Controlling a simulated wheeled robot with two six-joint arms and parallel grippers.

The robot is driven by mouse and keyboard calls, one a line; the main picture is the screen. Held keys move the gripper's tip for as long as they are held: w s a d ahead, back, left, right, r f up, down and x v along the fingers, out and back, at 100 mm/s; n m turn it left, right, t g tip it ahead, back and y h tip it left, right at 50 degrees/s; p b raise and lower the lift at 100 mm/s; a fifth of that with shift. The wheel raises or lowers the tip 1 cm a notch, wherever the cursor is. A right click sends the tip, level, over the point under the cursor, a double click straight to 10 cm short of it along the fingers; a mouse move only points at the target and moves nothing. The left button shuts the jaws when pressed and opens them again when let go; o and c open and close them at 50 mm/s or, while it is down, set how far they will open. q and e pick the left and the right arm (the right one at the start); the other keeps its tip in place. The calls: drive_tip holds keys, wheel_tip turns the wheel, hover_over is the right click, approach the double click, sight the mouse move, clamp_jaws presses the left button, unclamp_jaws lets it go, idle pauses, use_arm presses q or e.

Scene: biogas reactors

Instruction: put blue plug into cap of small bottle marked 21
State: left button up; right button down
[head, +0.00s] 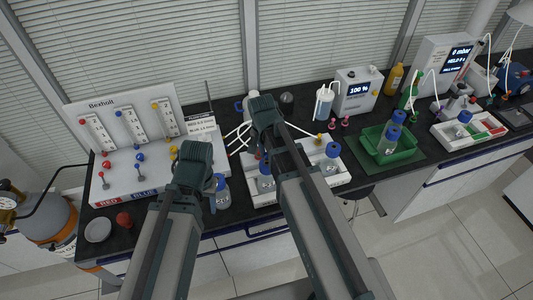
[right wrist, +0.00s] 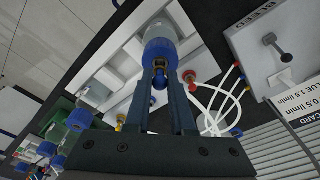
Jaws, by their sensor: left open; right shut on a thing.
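In the right wrist view my right gripper (right wrist: 160,82) is shut on the blue plug (right wrist: 157,99), which shows between its fingers. A brassy tip shows ahead of it, against the blue cap (right wrist: 161,50) of a small bottle (right wrist: 155,28). I cannot tell if the plug is in the cap. No number 21 is readable. In the head view my right gripper (head: 264,138) is over the white rack (head: 342,178), largely hidden by its arm. My left gripper (head: 198,170) is open, close to a blue-capped bottle (head: 222,195); its fingertips are mostly hidden.
A flow-meter panel (head: 137,175) stands left. Another capped bottle (head: 331,158) stands at the rack's right. A green bin (head: 375,150) with bottles stands right.

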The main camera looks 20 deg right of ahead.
drive_tip(key=shift+f+b, duration=0.95)
idle(1.0)
idle(0.3)
drive_tip(key=c, duration=0.7)
unclamp_jaws()
drive_tip(key=r+p, duration=0.9)
drive_tip(key=s+a+r+p, duration=0.1)
drive_tip(key=r+p, duration=0.3)
drive_tip(key=shift+s+a+r+p, duration=0.1)
drive_tip(key=shift+r+p, duration=0.25)
drive_tip(key=shift+r, duration=0.05)
